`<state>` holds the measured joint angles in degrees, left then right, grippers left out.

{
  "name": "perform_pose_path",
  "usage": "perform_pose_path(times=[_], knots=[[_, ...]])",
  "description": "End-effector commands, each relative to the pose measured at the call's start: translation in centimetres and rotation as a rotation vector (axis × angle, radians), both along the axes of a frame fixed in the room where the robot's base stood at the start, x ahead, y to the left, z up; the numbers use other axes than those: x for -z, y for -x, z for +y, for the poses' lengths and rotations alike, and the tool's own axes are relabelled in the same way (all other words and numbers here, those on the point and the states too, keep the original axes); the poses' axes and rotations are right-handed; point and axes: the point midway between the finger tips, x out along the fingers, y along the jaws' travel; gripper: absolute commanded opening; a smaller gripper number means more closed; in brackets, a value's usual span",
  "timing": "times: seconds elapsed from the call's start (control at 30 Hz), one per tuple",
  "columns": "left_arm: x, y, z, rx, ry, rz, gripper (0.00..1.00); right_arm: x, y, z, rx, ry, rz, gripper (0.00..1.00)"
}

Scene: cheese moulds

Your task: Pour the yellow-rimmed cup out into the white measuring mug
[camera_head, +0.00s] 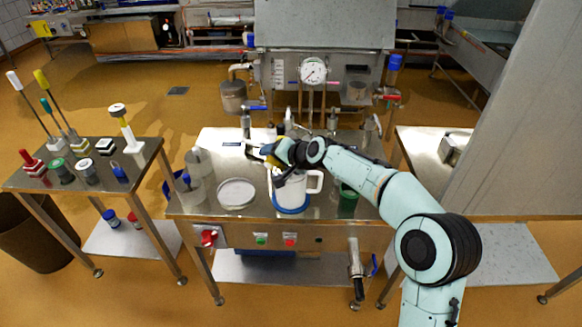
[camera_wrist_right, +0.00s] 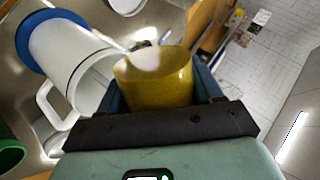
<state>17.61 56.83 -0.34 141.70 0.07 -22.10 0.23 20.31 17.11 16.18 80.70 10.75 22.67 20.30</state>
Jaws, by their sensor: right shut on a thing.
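My right gripper (camera_head: 272,156) is shut on the yellow-rimmed cup (camera_wrist_right: 160,84), above and beside the white measuring mug. In the right wrist view the cup's yellow side fills the gap between the fingers, with a pale patch at its upper left. In the head view only a little yellow (camera_head: 268,148) shows, mostly hidden by the gripper. The white measuring mug (camera_head: 291,192) has a blue base and a handle on its right. It stands on the steel table; the wrist view shows it (camera_wrist_right: 68,50) close to the cup. Whether anything flows is not clear. My left gripper is out of view.
A white round dish (camera_head: 237,192) and clear containers (camera_head: 193,192) stand left of the mug. A green cup (camera_head: 348,197) stands at its right. Taps, pipes and a gauge (camera_head: 313,71) rise behind. A side table (camera_head: 90,190) at left holds brushes and small coloured items.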

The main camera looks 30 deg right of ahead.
Motion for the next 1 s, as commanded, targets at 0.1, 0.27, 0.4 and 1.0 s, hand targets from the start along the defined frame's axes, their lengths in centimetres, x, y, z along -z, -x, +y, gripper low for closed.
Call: perform_pose_path(times=[0.1, 0.27, 0.4, 1.0], knots=[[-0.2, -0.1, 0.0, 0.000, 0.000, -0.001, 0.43, 0.0, 0.0, 0.0, 0.000, -0.015, 0.006, 0.31], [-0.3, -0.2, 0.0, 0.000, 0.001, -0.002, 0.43, 0.1, 0.0, 0.0, 0.000, -0.034, 0.018, 0.31], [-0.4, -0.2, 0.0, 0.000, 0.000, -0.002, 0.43, 0.2, 0.0, 0.0, 0.001, -0.050, 0.025, 0.31], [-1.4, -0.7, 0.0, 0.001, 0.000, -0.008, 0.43, 0.0, -0.1, -0.1, 0.000, -0.121, 0.065, 0.31]])
